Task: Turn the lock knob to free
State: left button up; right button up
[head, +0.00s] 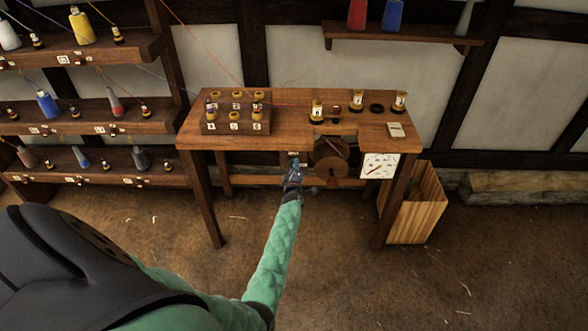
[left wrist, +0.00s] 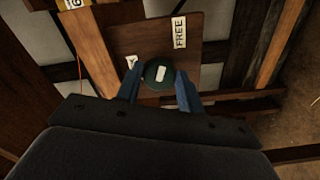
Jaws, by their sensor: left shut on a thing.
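The lock knob (left wrist: 158,74) is a round dark green knob with a pale bar mark on its face, seen in the left wrist view. It sits on a brown wooden panel (left wrist: 150,36) below the table top. A white FREE label (left wrist: 180,32) is on the panel, up and right of the knob; a smaller white label (left wrist: 131,61) is at its upper left. My left gripper (left wrist: 160,84) is shut on the knob, one blue finger on each side. In the head view my left gripper (head: 293,180) is under the table's front edge, and the knob is too small to make out. My right gripper is not in view.
The wooden table (head: 345,137) carries a block of numbered bobbins (head: 235,126) and several spools. A brown disc (head: 331,170) and a white dial (head: 380,165) are right of my gripper under the top. A wooden bin (head: 425,205) stands at the right. Spool shelves (head: 75,120) are at left.

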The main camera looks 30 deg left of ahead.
pick_arm(q)
jog(key=o, duration=1)
jog(key=shift+c, duration=0.2)
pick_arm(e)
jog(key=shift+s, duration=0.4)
pick_arm(q)
jog(key=b+v, duration=0.2)
jog(key=v, duration=0.5)
jog(key=shift+s+d, duration=0.2)
jog(key=shift+s, duration=0.15)
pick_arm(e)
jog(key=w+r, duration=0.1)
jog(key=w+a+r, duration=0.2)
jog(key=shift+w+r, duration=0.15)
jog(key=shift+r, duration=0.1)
